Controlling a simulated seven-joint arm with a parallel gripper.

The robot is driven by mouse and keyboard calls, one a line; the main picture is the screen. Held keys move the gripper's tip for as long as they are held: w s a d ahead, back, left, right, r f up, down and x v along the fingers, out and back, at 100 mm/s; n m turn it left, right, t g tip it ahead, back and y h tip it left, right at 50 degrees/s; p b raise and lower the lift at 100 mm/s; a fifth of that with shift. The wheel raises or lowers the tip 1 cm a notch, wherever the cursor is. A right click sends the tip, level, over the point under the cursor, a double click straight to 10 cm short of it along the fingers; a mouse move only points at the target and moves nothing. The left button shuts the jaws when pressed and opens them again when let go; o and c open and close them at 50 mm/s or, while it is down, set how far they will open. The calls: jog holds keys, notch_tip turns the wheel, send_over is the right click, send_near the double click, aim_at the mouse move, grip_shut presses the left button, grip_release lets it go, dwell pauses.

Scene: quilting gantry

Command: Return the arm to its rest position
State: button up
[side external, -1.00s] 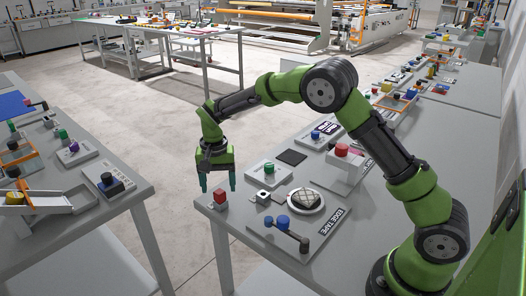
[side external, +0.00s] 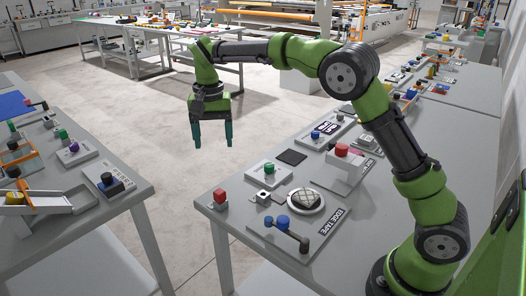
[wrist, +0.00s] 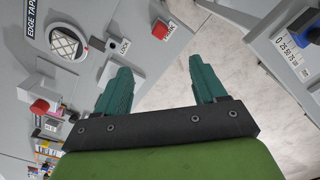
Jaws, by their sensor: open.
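My gripper (side external: 211,136) is open and empty, its two teal fingers pointing down. In the side external view it hangs in the air, above and beyond the left end of the workbench (side external: 245,243). In the wrist view my gripper (wrist: 164,85) has its fingers wide apart with nothing between them. The bench edge and pale floor lie below it. It touches nothing.
The bench holds a red block (side external: 220,197), a round quilted pad (side external: 306,198), a blue-knobbed lever (side external: 287,228) and a red button (side external: 342,150). A second table (side external: 105,220) stands at left. Open floor (side external: 185,165) lies between the tables.

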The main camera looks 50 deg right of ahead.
dwell(0.3)
jog(key=s+d+r+n+t+y, duration=0.1)
jog(key=s+r+n+t, duration=0.1)
jog(key=s, duration=1.1)
jog(key=s+d+r+n+t+y, duration=0.1)
jog(key=s+t, duration=0.4)
jog(key=s, duration=0.9)
jog(key=shift+s+r+n, duration=0.2)
jog(key=shift+r+n, duration=0.25)
jog(key=shift+n, duration=0.55)
jog(key=shift+d, duration=0.1)
